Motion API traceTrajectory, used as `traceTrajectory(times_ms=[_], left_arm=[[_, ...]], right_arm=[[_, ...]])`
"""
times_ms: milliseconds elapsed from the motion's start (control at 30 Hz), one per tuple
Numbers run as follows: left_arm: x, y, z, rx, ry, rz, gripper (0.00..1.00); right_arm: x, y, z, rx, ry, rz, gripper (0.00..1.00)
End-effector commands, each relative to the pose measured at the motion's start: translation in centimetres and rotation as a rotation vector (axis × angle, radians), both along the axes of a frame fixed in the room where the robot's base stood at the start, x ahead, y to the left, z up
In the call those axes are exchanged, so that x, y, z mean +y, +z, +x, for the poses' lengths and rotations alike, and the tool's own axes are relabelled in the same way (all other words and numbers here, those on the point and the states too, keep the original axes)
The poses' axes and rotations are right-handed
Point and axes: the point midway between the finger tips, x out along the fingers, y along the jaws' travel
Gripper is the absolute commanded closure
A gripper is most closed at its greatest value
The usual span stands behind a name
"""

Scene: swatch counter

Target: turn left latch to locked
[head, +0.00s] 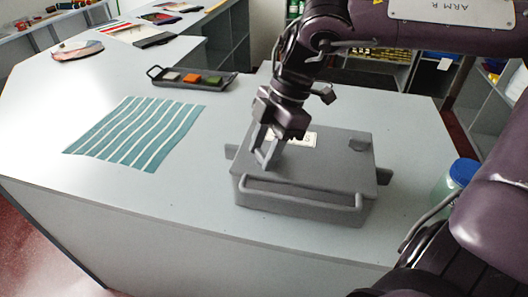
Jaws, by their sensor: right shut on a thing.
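A grey case (300,207) with a front handle bar (300,194) stands on the counter. My right gripper (265,160) reaches down from above to the left part of its lid. It is shut on the left latch, which is mostly hidden by the fingers, so I cannot tell which way it is turned. A dark round latch (358,145) sits at the right of the lid. A pale label (304,139) lies between them, partly behind the gripper. My left gripper is not in view.
A striped teal cloth (137,133) lies flat on the counter (130,200) to the left. A dark tray (192,78) with coloured blocks is behind it. A jar with a blue lid (463,171) stands at the right. The counter's front left is clear.

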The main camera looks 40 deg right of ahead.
Motion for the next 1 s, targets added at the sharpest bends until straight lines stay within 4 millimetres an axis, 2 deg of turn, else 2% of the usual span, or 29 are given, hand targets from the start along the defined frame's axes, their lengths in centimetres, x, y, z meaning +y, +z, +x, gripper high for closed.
traceTrajectory(times_ms=[600,1000], left_arm=[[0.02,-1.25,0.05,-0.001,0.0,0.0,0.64],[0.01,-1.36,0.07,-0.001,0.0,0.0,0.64]], right_arm=[[0.16,0.04,-0.31,-0.003,-0.54,0.0,0.83],[0.19,0.02,-0.37,0.0,-0.713,-0.001,0.83]])
